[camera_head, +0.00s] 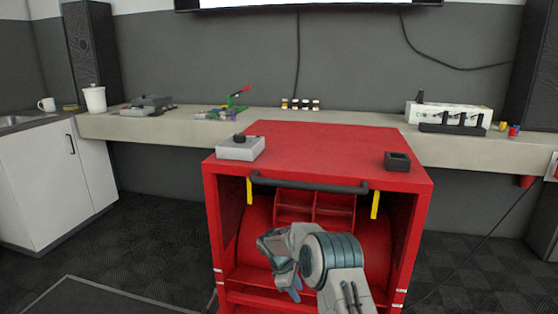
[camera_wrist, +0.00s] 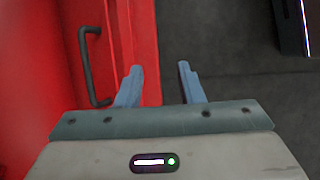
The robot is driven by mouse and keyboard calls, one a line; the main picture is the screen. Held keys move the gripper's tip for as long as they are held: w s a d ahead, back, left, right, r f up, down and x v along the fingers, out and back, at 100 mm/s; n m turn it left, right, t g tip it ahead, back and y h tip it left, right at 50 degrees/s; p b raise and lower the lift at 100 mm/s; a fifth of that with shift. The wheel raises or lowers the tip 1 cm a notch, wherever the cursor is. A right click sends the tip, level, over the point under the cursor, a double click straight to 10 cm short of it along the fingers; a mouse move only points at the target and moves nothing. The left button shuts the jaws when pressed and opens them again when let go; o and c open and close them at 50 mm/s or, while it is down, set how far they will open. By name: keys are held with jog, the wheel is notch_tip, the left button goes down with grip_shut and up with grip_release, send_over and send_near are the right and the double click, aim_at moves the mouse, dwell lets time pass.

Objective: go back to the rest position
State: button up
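My gripper (camera_wrist: 158,85) shows in the wrist view with its two blue fingers spread apart and nothing between them. In the head view my gripper (camera_head: 290,288) hangs low in front of the red dyno cabinet (camera_head: 330,148), pointing down and to the left. The cabinet's dark bar handle (camera_head: 308,186) runs along its upper front edge. In the wrist view a dark handle (camera_wrist: 88,68) on the red surface lies to the left of the fingers, apart from them.
A grey box with a black knob (camera_head: 240,147) and a small black holder (camera_head: 397,161) sit on the cabinet top. A long bench (camera_head: 360,125) with tools runs along the wall behind. A white cupboard (camera_head: 50,180) stands at left. Dark floor is free on both sides.

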jog(key=s+d+r+m+y+p, duration=0.15)
jog(key=s+r+p, duration=0.3)
jog(key=r, duration=0.65)
jog(key=s+d+r+m+t+p, duration=0.1)
jog(key=s+d+r+m+p, duration=0.25)
jog(key=r, duration=0.65)
jog(key=s+d+r+m+p, duration=0.1)
jog(key=s+r+p, duration=0.4)
jog(key=r, duration=0.6)
jog(key=s+d+r+m+y+p, duration=0.1)
jog(key=s+r+m+p, duration=0.2)
jog(key=s+r, duration=0.2)
jog(key=s+d+r+m+t+y+p, duration=0.1)
jog(key=s+r+m+p, duration=0.2)
jog(key=s, duration=0.9)
jog(key=s+d+r+m+t+y+p, duration=0.1)
jog(key=s+r+m+p, duration=0.2)
jog(key=s+r+p, duration=0.2)
jog(key=s+r, duration=0.3)
jog(key=s, duration=0.1)
jog(key=shift+d+r, duration=0.2)
jog(key=shift+r, duration=0.1)
jog(key=shift+r, duration=0.6)
jog(key=shift+a, duration=0.1)
